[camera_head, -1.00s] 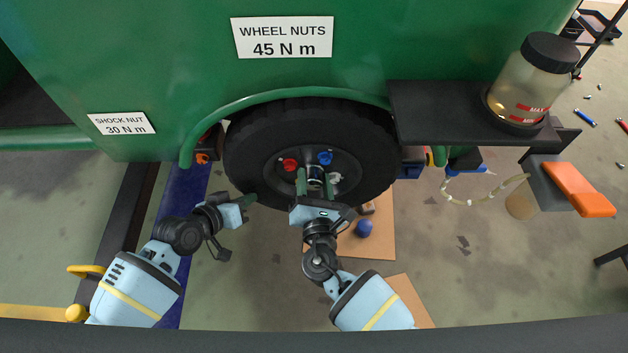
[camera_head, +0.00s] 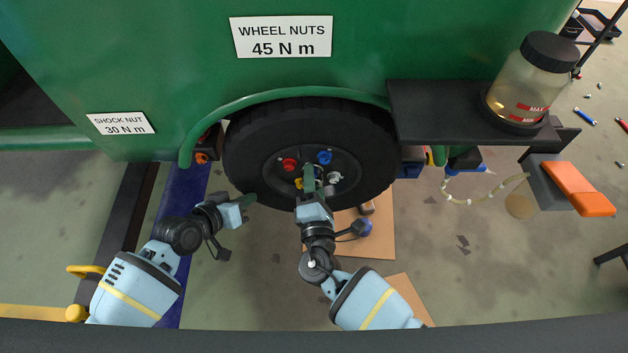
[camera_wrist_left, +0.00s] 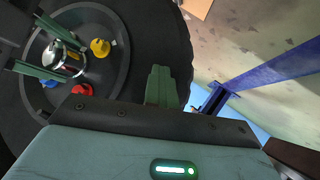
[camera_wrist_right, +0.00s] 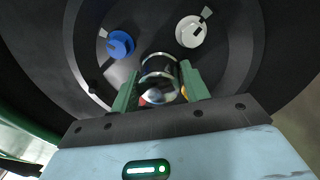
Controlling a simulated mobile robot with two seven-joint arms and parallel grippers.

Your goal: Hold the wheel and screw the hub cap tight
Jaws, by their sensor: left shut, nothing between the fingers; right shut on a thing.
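The black wheel (camera_head: 240,150) sits under the green fender, with coloured nuts around its centre. The hub cap (camera_wrist_right: 160,68) is a shiny metal cylinder at the wheel's centre. My right gripper (camera_wrist_right: 160,88) is shut on it, one green finger on each side. In the head view my right gripper (camera_head: 310,178) hides most of the cap; the left wrist view shows the cap (camera_wrist_left: 66,60) between those fingers. My left gripper (camera_head: 248,200) is shut and empty at the tyre's lower left edge. Its closed fingers (camera_wrist_left: 160,85) overlap the tyre's edge in view; I cannot tell whether they touch.
Red (camera_head: 289,165), blue (camera_head: 324,157), white (camera_head: 335,178) and yellow (camera_wrist_left: 100,47) nuts surround the hub. A dark shelf (camera_head: 440,120) holding a fluid bottle (camera_head: 530,85) juts out right of the wheel.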

